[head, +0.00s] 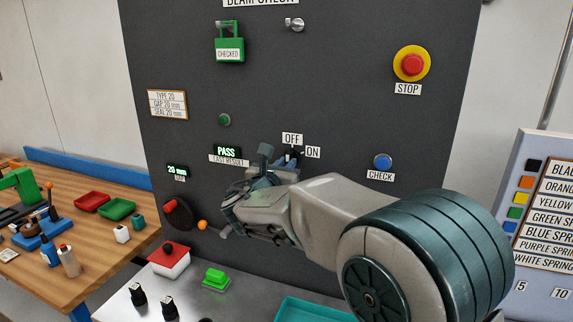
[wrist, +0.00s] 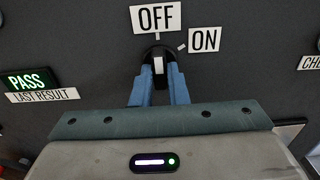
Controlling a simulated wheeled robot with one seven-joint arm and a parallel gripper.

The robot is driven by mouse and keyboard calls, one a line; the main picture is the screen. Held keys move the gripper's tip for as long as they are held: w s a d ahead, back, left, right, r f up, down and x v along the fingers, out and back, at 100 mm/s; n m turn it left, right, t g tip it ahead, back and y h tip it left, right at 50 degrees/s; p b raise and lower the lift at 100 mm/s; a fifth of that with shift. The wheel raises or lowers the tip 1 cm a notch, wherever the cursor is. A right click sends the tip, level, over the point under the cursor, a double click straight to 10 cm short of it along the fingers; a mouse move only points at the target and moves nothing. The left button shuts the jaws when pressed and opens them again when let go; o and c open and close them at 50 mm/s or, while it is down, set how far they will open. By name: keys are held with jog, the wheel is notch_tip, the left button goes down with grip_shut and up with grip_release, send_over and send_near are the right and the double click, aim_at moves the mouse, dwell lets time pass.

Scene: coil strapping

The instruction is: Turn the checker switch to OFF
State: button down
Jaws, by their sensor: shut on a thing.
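The checker switch is a black knob with a white pointer (wrist: 158,64). In the wrist view its pointer stands upright, aimed at the OFF label (wrist: 158,18) above it and away from the ON label (wrist: 205,39) at upper right. My gripper (wrist: 157,82) has its two blue fingers on either side of the knob and is shut on it. In the head view my gripper (head: 290,158) reaches the panel just below the OFF label (head: 292,139). There the knob is mostly hidden by the fingers.
The dark panel carries a STOP button (head: 412,64), a blue CHECK button (head: 383,161) and a lit PASS display (head: 227,151). A wooden bench (head: 95,258) with trays and tools is at left.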

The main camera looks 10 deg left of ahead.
dwell(0.4)
jog(key=c, duration=1.4)
grip_release()
jog(key=shift+c, duration=0.2)
jog(key=shift+s, duration=0.1)
jog(key=s+a+b, duration=0.2)
jog(key=s+b, duration=0.2)
jog(key=s, duration=0.9)
jog(key=shift+s, duration=0.3)
